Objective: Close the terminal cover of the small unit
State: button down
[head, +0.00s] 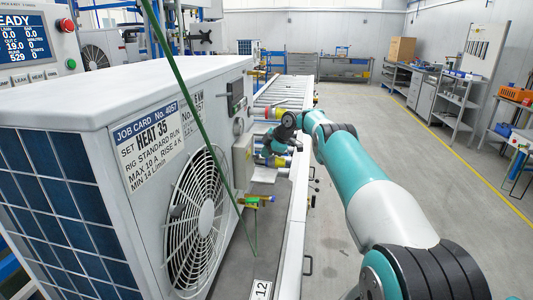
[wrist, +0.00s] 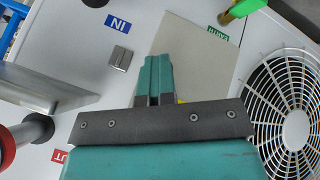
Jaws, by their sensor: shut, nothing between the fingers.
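A white unit (head: 110,90) with a job card and a round fan grille fills the left of the head view. A beige-grey box (head: 243,160) sits on its side beyond the fan. In the wrist view a flat beige-grey panel (wrist: 205,45), seemingly this box's terminal cover, lies against the white casing. My gripper (wrist: 157,62) is shut and empty, its fingertips over the panel's lower left part, which they hide. I cannot tell whether they touch it, or whether the cover is fully closed.
The fan grille (wrist: 290,105) is right of the gripper. A small metal block (wrist: 120,57), a grey metal plate (wrist: 45,95) and a red-and-black round part (wrist: 25,132) are left. A green-and-brass fitting (wrist: 240,10) is above. A roller conveyor (head: 287,92) runs behind; the right floor is clear.

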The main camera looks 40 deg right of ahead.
jog(key=shift+w+a+b, duration=0.2)
jog(key=shift+a+b, duration=0.1)
jog(key=shift+a, duration=0.1)
jog(key=d+b+v, duration=0.1)
jog(key=b+v, duration=0.1)
jog(key=v, duration=1.5)
jog(key=shift+s+b, duration=0.35)
jog(key=shift+r, duration=0.15)
